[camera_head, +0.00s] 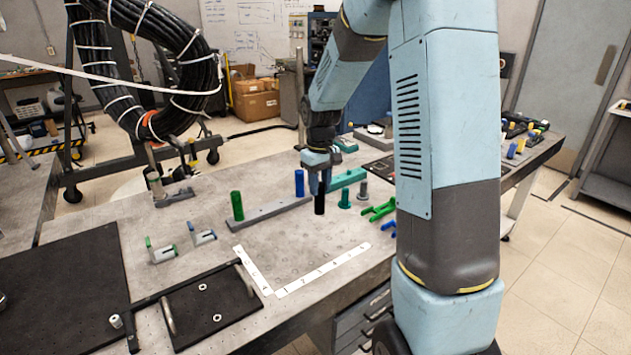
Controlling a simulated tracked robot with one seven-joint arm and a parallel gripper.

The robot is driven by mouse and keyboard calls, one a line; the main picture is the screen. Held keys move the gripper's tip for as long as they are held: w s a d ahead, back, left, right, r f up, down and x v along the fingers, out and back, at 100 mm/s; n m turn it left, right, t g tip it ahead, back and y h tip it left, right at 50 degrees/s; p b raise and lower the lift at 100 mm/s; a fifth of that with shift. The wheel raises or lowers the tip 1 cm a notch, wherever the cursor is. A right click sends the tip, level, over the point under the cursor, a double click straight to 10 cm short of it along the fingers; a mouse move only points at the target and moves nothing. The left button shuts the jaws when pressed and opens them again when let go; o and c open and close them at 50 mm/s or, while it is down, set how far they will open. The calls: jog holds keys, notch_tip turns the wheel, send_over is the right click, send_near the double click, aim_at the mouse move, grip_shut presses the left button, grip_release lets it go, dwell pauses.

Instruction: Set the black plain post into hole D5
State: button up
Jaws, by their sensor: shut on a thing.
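My gripper (319,188) points down over the back part of the hole field and is shut on the black post (320,205). The post is upright beneath the fingers. I cannot tell whether its lower end touches the table or hangs just above it. The hole grid (300,250) lies in the table top in front of it, with faint holes. A white letter strip (252,271) runs along its left side and a white number strip (323,270) along its front. Hole D5 cannot be made out at this size.
A grey bar (268,212) behind the grid bears a green post (237,206) and a blue post (299,183). A teal bar (348,179) and short teal post (345,198) stand right of my gripper. Green clips (379,210) lie farther right. A black plate (210,305) lies front left.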

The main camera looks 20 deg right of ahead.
aim_at(319, 200)
jog(key=shift+f, duration=1.45)
jog(key=shift+r, duration=0.15)
jog(key=shift+w, duration=0.15)
jog(key=shift+f, duration=1.15)
jog(key=shift+f, duration=0.4)
dwell(0.4)
